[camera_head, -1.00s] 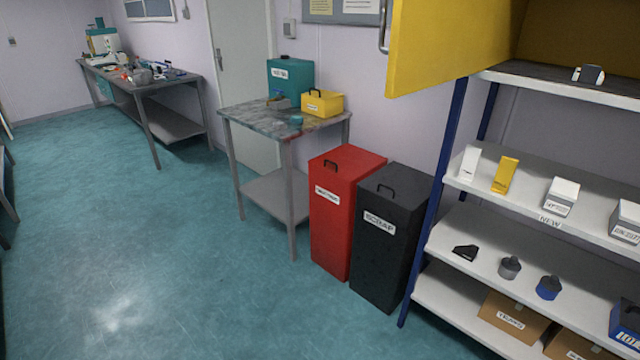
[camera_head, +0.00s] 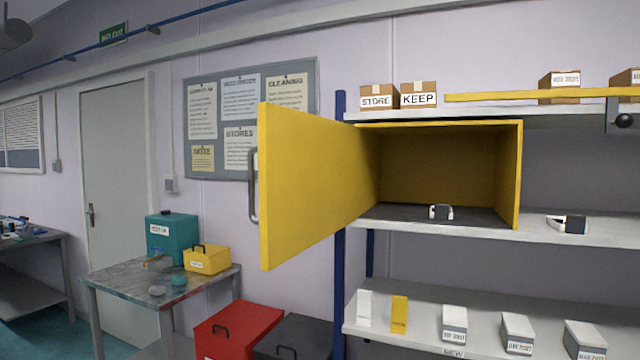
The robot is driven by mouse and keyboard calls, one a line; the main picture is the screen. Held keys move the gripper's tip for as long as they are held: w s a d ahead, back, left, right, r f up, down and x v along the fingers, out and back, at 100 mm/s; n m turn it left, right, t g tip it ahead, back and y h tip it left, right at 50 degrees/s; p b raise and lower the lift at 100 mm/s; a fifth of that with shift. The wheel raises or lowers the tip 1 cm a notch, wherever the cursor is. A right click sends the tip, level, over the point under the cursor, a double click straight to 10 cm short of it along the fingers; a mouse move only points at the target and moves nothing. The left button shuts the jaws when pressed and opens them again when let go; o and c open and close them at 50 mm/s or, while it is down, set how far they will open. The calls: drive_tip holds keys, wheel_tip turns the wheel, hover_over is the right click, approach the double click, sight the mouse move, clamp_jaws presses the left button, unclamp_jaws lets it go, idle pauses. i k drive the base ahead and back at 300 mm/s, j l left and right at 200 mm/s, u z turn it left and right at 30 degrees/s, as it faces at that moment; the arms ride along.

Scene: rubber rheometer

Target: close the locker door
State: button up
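The yellow locker (camera_head: 440,168) stands on the upper shelf of the rack, right of centre in the head view. Its yellow door (camera_head: 318,185) hangs wide open, hinged at the locker's left side and swung out toward me. A grey bar handle (camera_head: 253,185) is on the door's left outer face. A small white and dark object (camera_head: 441,212) lies on the dark locker floor, near the front edge. My gripper is not in view.
The shelf rack (camera_head: 341,200) has a blue post below the door. Boxes labelled STORE (camera_head: 377,97) and KEEP (camera_head: 418,95) stand above the locker. A red bin (camera_head: 240,332), a black bin (camera_head: 297,338) and a worktable (camera_head: 120,277) stand lower left. A yellow bar (camera_head: 540,95) crosses the upper right.

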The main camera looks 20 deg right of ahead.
sight(308, 163)
drive_tip(key=i+j+z, duration=0.35)
drive_tip(key=j, duration=0.25)
drive_tip(key=i+j+z, duration=0.35)
drive_tip(key=j, duration=0.35)
drive_tip(key=i+j+z, duration=0.2)
drive_tip(key=j, duration=0.2)
drive_tip(key=i+j, duration=0.15)
drive_tip(key=i, duration=0.2)
drive_tip(key=i+j+z, duration=0.15)
drive_tip(key=i, duration=0.2)
